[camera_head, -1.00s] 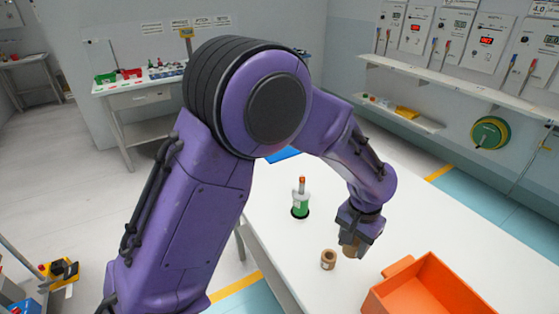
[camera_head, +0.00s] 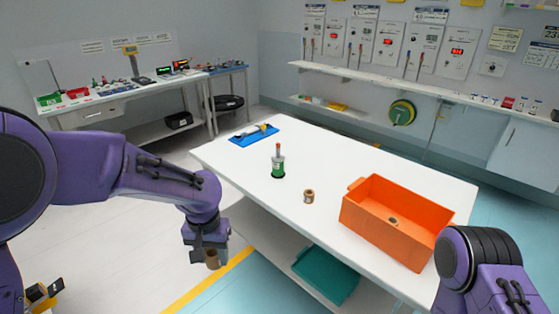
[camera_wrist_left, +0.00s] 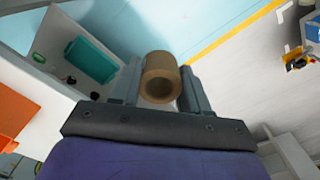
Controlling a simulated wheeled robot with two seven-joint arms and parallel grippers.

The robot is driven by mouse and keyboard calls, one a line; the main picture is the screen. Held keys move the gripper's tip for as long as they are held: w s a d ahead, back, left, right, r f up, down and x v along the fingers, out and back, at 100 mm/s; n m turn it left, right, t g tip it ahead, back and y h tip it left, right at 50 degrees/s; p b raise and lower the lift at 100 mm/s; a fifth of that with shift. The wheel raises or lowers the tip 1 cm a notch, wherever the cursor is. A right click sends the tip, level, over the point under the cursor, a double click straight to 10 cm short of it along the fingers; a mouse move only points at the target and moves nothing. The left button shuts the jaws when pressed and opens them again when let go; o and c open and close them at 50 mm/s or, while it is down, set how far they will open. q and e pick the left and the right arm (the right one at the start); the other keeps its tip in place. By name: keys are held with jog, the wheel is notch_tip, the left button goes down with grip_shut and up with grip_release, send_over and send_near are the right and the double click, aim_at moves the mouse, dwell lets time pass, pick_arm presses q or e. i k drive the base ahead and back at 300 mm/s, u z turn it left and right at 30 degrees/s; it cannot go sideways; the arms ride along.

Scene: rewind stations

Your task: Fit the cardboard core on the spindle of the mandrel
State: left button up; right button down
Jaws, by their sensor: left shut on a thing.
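My left gripper (camera_head: 208,250) is shut on a brown cardboard core (camera_head: 212,262), in the air off the table's near left edge. In the left wrist view the core (camera_wrist_left: 161,70) sits between the two fingers with its open end showing.
A second brown core (camera_head: 309,197) stands on the white table (camera_head: 330,160), between the mandrel and an orange crate (camera_head: 385,232). A blue tray (camera_head: 253,135) lies at the table's far left. A teal bin (camera_head: 325,275) sits on the lower shelf.

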aim_at(278, 158)
jog(key=z, duration=0.5)
jog(key=i, duration=0.45)
jog(key=z, duration=0.25)
